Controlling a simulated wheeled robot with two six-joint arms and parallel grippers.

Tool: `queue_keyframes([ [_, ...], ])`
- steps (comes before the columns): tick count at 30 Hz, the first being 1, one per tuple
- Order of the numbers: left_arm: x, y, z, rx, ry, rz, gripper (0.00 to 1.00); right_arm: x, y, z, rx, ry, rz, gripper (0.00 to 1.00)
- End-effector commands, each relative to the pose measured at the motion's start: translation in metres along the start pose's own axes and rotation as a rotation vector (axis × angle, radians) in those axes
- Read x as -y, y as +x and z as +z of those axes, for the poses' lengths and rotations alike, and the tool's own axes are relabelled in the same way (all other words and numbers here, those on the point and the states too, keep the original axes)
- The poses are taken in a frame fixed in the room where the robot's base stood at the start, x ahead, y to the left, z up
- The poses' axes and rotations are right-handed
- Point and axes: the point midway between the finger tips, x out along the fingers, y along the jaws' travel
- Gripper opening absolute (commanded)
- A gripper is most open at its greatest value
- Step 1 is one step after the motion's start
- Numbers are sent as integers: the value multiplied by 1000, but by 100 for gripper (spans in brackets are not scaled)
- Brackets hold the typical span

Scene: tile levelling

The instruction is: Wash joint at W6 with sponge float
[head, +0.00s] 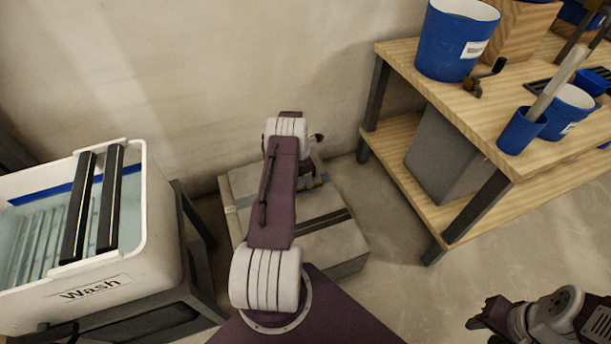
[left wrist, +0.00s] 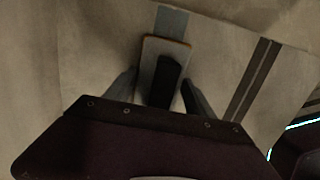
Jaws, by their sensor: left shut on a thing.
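My left arm reaches down over a low tiled block (head: 335,250). In the left wrist view, my left gripper (left wrist: 160,92) is shut on the dark handle of the sponge float (left wrist: 150,48), a pale pad with a thin orange edge. The float lies over or just above the pale tiles, in line with a blue-grey joint strip (left wrist: 171,22); I cannot tell whether it touches. A darker joint (left wrist: 253,80) runs to the right of it.
A white wash tub (head: 150,220) labelled "Wash", with water and two black rollers, stands at the left. A wooden shelf table (head: 400,50) at the right holds a blue bucket (head: 447,50), smaller blue containers and tools. A wall is behind the block.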

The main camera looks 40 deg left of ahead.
Motion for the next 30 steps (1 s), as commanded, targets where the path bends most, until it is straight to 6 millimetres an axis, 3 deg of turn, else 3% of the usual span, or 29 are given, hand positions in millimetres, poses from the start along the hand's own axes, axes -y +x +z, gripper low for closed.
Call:
queue_keyframes([
  [3, -1, -22, 3, 1, 0, 1, 11, 0, -19, -2, 0, 0, 0, 36],
  [15, -1, -70, 9, 1, 0, 1, 11, 1, -58, -6, 0, 0, 0, 36],
  [26, 1, -71, 12, 1, 7, 0, 11, 1, -58, -6, 0, 0, 0, 36],
  [30, 5, -84, 44, 4, 64, -1, 11, 1, -60, -6, 0, 0, 0, 36],
])
